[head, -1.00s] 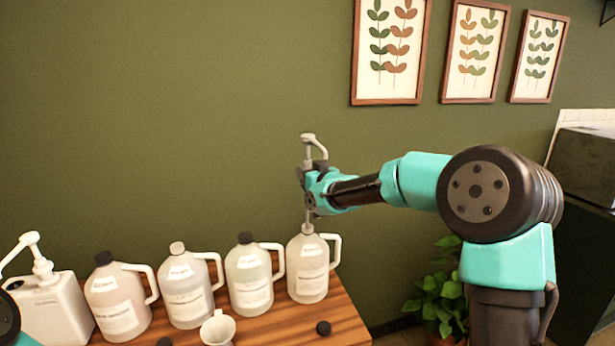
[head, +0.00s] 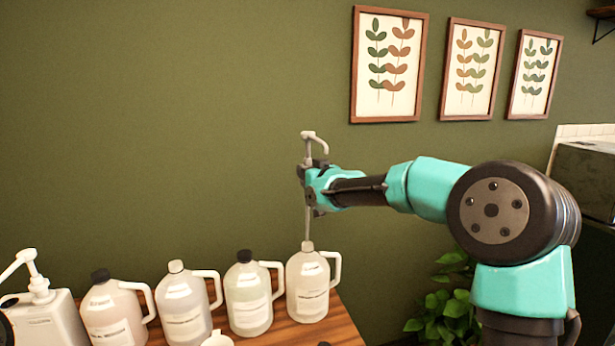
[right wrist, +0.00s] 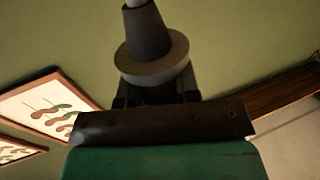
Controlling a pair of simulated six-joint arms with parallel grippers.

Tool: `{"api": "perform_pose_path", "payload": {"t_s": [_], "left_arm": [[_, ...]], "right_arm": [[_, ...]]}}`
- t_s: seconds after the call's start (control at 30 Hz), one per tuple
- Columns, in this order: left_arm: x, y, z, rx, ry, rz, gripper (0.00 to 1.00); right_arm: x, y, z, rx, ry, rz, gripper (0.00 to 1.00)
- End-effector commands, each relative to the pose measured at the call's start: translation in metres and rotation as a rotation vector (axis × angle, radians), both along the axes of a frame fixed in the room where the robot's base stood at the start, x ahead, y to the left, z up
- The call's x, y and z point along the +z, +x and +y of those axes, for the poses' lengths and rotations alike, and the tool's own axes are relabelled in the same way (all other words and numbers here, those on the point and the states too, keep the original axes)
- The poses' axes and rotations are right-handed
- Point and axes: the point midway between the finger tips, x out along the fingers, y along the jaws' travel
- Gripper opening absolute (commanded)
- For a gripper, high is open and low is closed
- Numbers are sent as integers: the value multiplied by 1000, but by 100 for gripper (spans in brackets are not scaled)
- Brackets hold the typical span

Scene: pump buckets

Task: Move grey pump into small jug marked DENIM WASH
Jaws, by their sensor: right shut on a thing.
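The grey pump (head: 311,138) is upright in my right gripper (head: 308,178), which is shut on it below the pump head. Its thin tube hangs down to the mouth of the rightmost jug (head: 307,287); I cannot tell whether the tube's end is inside the neck. In the right wrist view the pump's grey collar (right wrist: 153,62) shows close up between the jaws. Several small jugs stand in a row; their label print is too small to read, so I cannot tell which says DENIM WASH. My left gripper is out of view.
Left of the rightmost jug stand a black-capped jug (head: 248,294), a pale-capped jug (head: 184,304) and another black-capped jug (head: 112,312). A white container with a pump (head: 42,318) is at far left. A white funnel-like piece (head: 217,340) is at the front edge.

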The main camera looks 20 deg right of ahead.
Motion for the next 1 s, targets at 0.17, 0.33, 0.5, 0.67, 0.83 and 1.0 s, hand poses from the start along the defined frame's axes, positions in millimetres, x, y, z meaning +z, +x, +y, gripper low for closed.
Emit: {"api": "perform_pose_path", "payload": {"t_s": [0.17, 0.33, 0.5, 0.67, 0.83, 1.0], "left_arm": [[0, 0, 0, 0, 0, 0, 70], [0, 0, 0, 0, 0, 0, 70], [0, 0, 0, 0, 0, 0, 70], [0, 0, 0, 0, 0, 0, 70], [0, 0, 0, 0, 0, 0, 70], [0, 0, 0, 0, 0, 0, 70]], "right_arm": [[0, 0, 0, 0, 0, -1, 0], [2, 0, 0, 0, 0, -1, 0], [10, 0, 0, 0, 1, -3, 0], [20, 0, 0, 0, 0, -2, 0], [22, 0, 0, 0, 0, -1, 0], [22, 0, 0, 0, 0, -1, 0]]}}
